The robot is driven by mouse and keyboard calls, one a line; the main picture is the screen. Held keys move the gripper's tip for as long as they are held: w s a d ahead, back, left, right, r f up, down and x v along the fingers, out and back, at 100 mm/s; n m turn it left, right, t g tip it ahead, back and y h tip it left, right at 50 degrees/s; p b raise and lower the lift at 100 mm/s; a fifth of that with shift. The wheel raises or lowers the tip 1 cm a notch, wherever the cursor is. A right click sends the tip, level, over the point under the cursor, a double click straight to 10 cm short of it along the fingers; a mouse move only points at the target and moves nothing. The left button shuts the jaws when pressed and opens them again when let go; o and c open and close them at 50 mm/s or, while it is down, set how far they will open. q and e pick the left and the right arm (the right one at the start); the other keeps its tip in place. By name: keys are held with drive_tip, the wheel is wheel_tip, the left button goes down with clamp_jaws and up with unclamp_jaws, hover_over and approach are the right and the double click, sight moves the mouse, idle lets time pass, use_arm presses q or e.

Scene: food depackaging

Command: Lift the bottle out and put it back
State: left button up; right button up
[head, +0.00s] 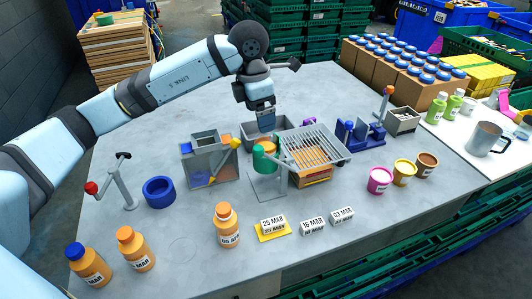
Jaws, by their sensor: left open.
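Three orange bottles with date labels stand upright on the grey table: one with a blue cap (89,266) at the front left, one with an orange cap (136,249) beside it, and another with an orange cap (228,226) nearer the middle. My left arm reaches in from the left, over the table. My left gripper (266,122) points down, open, at the grey bin (287,127) behind the wire rack. It is well apart from the three bottles. The bin's inside is partly hidden, and I cannot tell whether a bottle is in it. My right gripper is not in view.
Around the gripper stand a grey divided box (200,150), a wire rack (315,145), a green-topped stand (265,158) and a blue fixture (360,136). A red-knobbed lever (120,185) and blue ring (159,192) stand left. Small tubs (380,180) stand right. The back left tabletop is clear.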

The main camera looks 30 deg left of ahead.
sight(265, 140)
use_arm(q)
wheel_tip(265, 140, down, 4)
drive_tip(key=shift+w+d+r, duration=0.1)
drive_tip(key=shift+d+r, duration=0.05)
drive_tip(key=f, duration=0.2)
drive_tip(key=w+f+p, duration=0.1)
drive_tip(key=f, duration=0.2)
drive_tip(key=shift+w+d+f, duration=0.15)
drive_tip(key=shift+d+f, duration=0.05)
drive_tip(key=shift+f, duration=0.05)
drive_tip(key=c, duration=1.1)
drive_tip(key=shift+c, duration=0.2)
drive_tip(key=shift+r, duration=0.15)
